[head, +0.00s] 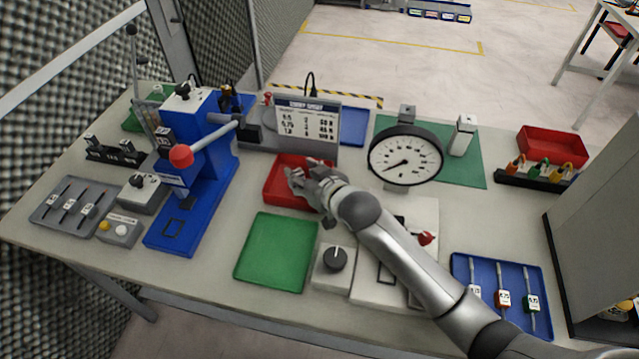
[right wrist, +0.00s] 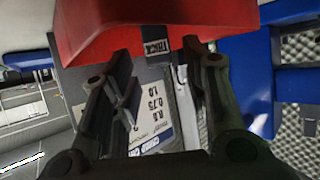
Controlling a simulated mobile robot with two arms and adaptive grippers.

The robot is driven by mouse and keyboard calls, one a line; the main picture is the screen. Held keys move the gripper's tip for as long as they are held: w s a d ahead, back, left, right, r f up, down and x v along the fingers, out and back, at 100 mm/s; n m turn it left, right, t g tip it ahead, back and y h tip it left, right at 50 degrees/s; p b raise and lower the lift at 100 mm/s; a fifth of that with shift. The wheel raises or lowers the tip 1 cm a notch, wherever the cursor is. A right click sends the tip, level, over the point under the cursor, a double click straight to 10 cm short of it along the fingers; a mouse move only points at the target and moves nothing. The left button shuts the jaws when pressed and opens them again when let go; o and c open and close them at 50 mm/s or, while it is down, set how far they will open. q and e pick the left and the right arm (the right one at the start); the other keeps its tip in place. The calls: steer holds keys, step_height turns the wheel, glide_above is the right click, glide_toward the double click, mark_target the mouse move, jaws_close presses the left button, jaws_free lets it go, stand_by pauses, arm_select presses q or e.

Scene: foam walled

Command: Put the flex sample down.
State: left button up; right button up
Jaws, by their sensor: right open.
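My right gripper (head: 305,177) is over the red tray (head: 277,196) near the middle of the bench, and its jaws are open. In the right wrist view its two fingers (right wrist: 165,85) stand apart, with the red tray (right wrist: 110,30) close beyond them. I see no flex sample clearly in or under the gripper; the hand hides part of the tray. Tagged strips (head: 503,298) lie in the blue tray (head: 460,265) at the right. My left gripper is not in view.
A green tray (head: 275,252) lies empty in front of the red one. A blue press (head: 190,150) with a red-knobbed lever stands left of it. A display board (head: 305,120) and a round dial gauge (head: 405,155) stand behind. A knob box (head: 335,265) sits under my forearm's left.

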steer(key=v, duration=1)
steer(key=shift+s+b, duration=0.2)
steer(key=shift+b, duration=0.15)
steer(key=shift+d+r, duration=0.1)
steer(key=shift+r, duration=0.1)
